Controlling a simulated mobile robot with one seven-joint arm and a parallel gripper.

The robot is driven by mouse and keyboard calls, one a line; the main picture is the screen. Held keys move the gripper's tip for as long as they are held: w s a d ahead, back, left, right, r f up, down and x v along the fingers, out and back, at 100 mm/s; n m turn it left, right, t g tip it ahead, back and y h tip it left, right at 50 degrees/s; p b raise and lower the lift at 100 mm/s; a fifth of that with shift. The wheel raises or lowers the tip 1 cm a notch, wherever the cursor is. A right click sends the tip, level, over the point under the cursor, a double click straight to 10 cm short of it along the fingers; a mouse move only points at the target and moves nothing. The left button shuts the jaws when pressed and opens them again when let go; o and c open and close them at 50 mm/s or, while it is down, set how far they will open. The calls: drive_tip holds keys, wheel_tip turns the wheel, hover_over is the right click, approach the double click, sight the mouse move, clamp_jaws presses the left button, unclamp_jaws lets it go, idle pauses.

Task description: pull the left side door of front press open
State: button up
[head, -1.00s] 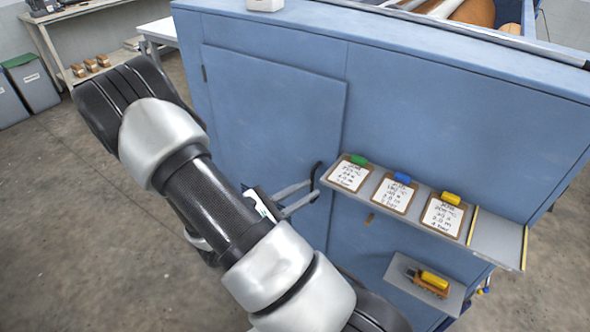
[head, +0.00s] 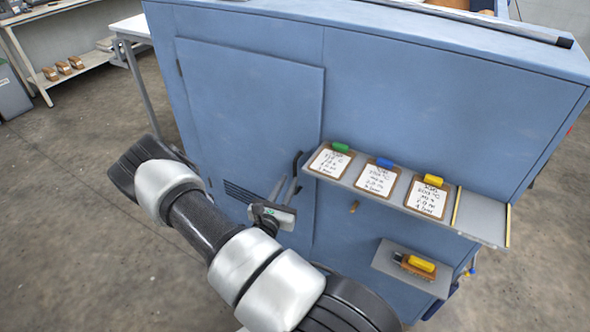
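The left side door (head: 250,110) of the blue press is a tall flat panel, and it looks shut, flush with the cabinet. A small hinge shows at its upper left edge, and vent slots show low on it. Its dark upright handle (head: 297,167) is at the right edge, beside the end of the clipboard shelf. My gripper (head: 290,181) is in front of the door's right edge, with its two grey fingers apart and their tips close to the handle. I cannot tell whether they touch it.
A grey shelf (head: 484,216) with three clipboards juts out just right of the handle. Below it, a smaller shelf (head: 398,276) holds a brown and yellow object. A workbench (head: 60,85) stands at the back left. The floor left of the press is open.

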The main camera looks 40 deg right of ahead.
sight(294, 170)
drive_tip(key=x, duration=0.7)
drive_tip(key=shift+d, duration=0.15)
clamp_jaws()
